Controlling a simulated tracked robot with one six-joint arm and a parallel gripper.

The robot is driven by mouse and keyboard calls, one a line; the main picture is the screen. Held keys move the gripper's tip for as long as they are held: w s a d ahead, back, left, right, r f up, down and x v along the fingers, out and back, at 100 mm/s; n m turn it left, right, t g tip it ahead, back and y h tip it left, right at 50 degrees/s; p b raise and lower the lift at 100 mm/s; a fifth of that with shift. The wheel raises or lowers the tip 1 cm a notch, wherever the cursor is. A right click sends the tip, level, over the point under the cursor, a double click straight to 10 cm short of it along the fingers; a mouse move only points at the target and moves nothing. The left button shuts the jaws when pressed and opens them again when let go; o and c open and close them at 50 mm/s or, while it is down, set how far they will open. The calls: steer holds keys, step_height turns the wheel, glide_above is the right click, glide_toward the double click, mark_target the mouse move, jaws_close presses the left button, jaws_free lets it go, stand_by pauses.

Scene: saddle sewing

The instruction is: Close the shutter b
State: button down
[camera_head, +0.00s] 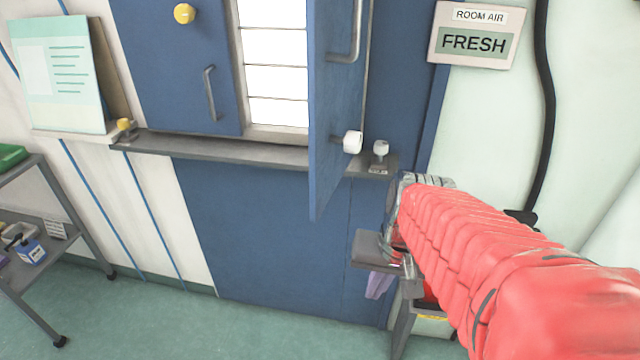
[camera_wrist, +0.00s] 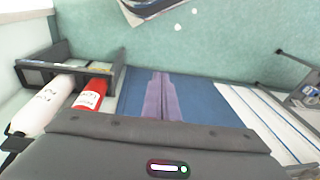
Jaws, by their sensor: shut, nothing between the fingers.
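Two blue shutter leaves are at the window (camera_head: 274,60) in the head view. The right leaf (camera_head: 334,110) stands swung outward, edge toward me, with a grey bar handle (camera_head: 346,35) and a white knob (camera_head: 352,142). The left leaf (camera_head: 175,75) lies flat with the wall and has a grey handle (camera_head: 210,93) and a yellow knob (camera_head: 184,13). No letter shows on either. My gripper (camera_head: 378,286) is below and right of the open leaf, apart from it, pointing down. Its purple fingers (camera_wrist: 159,80) are together and empty in the wrist view.
A grey sill (camera_head: 230,151) runs below the window, with a white-topped catch (camera_head: 380,154) at right and a yellow one (camera_head: 124,128) at left. A grey shelf cart (camera_head: 45,230) stands left. White and red cylinders (camera_wrist: 88,95) sit in a rack. Floor in front is clear.

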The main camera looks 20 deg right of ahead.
mark_target(327, 198)
steer(key=w+d+f+m+t+y, duration=0.1)
steer(key=d+f+m+t+y, duration=0.15)
steer(key=m+y, duration=0.35)
steer(key=w+d+f+m+t+y, duration=0.1)
steer(key=d+m+y, duration=0.25)
steer(key=m, duration=0.45)
steer(key=w+d+r+m+t+y, duration=0.1)
steer(key=w+d+r+m+t, duration=0.1)
steer(key=r, duration=0.3)
steer(key=w+d+r+m+t+y, duration=0.2)
steer(key=w+d+r+m+t, duration=0.1)
steer(key=r+m+t, duration=0.1)
steer(key=shift+r+m+t, duration=0.3)
steer(key=shift+r+t, duration=0.25)
steer(key=shift+r, duration=0.35)
steer(key=shift+w, duration=0.15)
steer(key=x, duration=1.3)
steer(key=shift+w+a+f, duration=0.1)
steer(key=shift+w+a, duration=0.15)
steer(key=shift+a, duration=0.05)
